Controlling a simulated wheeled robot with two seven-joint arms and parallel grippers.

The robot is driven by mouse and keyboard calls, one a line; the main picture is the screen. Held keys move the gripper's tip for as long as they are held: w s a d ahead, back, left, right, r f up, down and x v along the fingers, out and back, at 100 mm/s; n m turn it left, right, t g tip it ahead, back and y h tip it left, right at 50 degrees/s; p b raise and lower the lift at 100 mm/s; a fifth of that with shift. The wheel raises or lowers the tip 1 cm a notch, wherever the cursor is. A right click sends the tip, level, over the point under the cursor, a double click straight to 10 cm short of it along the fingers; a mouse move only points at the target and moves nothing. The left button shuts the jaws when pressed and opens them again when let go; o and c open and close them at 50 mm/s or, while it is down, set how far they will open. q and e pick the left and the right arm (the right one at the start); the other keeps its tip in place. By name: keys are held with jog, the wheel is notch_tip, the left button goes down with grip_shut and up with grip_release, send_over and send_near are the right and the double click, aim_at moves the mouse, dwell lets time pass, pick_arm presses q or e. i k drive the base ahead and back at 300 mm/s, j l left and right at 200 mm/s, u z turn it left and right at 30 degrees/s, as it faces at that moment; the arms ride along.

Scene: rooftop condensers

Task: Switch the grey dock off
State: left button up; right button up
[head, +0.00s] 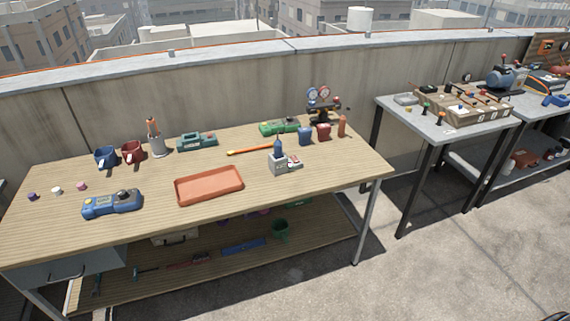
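The grey dock (284,168) stands on the wooden workbench (130,245), right of its middle. A dark blue upright item (278,148) stands in or on the dock. A small reddish part shows on the dock's right side; it is too small to tell whether this is a switch or how it is set. Neither of my grippers is in view.
An orange tray (209,184) lies left of the dock, and a blue device (111,203) lies further left. An orange-yellow bar (250,150), a blue container (305,136) and a red container (323,131) are behind the dock. The bench's front right is clear.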

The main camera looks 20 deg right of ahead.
aim_at(294, 158)
jog(key=i+z, duration=0.2)
jog(key=i, duration=0.25)
jog(key=i+j+z, duration=0.25)
jog(key=i, duration=0.2)
jog(key=i+j+z, duration=0.2)
jog(key=i, duration=0.25)
